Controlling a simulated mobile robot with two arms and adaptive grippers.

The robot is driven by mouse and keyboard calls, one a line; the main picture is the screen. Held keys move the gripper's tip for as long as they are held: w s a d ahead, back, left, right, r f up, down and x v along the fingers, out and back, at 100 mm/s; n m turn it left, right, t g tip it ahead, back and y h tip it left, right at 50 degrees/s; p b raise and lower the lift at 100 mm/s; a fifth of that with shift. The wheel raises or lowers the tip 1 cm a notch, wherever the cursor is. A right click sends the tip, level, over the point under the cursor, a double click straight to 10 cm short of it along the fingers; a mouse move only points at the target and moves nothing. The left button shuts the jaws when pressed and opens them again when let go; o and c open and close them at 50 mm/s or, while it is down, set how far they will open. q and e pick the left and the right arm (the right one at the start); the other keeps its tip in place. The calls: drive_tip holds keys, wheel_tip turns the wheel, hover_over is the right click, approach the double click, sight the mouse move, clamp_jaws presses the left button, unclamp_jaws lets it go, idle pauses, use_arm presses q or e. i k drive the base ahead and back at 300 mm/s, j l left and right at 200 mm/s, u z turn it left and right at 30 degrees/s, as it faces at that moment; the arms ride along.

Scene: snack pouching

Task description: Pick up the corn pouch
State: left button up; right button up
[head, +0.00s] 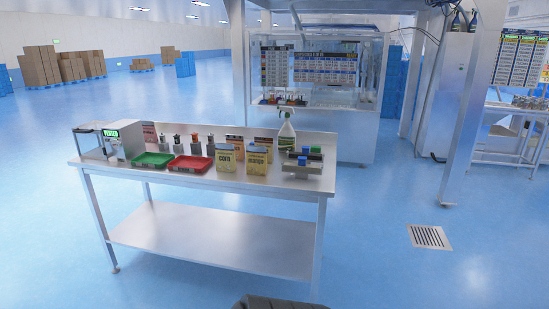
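The corn pouch (227,160) is a yellow-beige packet with dark "corn" lettering. It stands upright near the front edge of the steel table (240,188), right of the middle. A similar pouch, seemingly labelled mango (257,161), stands just to its right, with a small gap. Neither of my grippers shows in the head view, and nothing is touching the corn pouch.
A red tray (189,165) and a green tray (152,160) lie left of the pouch. Orange-topped packets (236,142) stand behind it. A grey stand (302,170) and spray bottle (286,135) are to the right. Floor around the table is clear.

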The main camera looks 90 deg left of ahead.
sight(225, 160)
drive_tip(key=u, duration=3.15)
drive_tip(key=i+l, duration=0.15)
drive_tip(key=i, duration=0.45)
drive_tip(key=i+l, duration=0.2)
drive_tip(key=i, duration=0.45)
